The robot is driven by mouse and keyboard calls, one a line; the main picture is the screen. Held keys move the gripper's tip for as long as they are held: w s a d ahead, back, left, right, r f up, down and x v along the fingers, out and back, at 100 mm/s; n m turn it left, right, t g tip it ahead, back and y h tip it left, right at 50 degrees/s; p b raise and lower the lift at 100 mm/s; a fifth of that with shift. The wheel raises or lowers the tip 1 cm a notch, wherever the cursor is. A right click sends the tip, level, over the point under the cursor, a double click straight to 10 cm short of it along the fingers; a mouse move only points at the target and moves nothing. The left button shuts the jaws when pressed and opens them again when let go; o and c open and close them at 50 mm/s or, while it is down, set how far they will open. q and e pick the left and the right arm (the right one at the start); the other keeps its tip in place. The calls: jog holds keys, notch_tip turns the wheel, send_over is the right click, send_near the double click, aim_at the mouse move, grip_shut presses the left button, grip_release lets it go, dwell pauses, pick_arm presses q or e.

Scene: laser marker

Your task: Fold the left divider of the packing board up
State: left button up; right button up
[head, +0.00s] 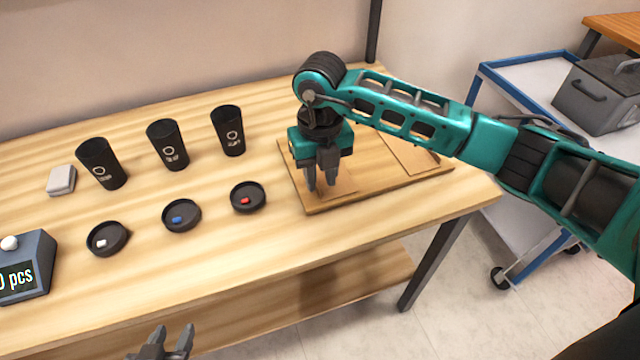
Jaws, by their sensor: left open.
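The packing board (437,174) is a flat wooden board at the right end of the table. Its left divider (343,186) is a light brown panel that looks flat on the board, partly hidden by my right gripper. A right divider (410,153) also looks flat, partly behind my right arm. My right gripper (321,190) points down over the left divider. Its fingers show a small gap, but I cannot tell whether they touch or grip the panel. My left gripper (171,338) is open and empty in front of the table, at the bottom edge of the view.
Three black cups (168,145) stand in a row left of the board. Three round black dishes (181,216) with small coloured pieces sit before them. A grey-white block (61,180) and a counter box (25,268) are at left. A blue-framed cart (535,82) stands at right.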

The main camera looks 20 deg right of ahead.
aim_at(320, 191)
jog(key=shift+f, duration=1.5)
grip_shut()
dwell(0.4)
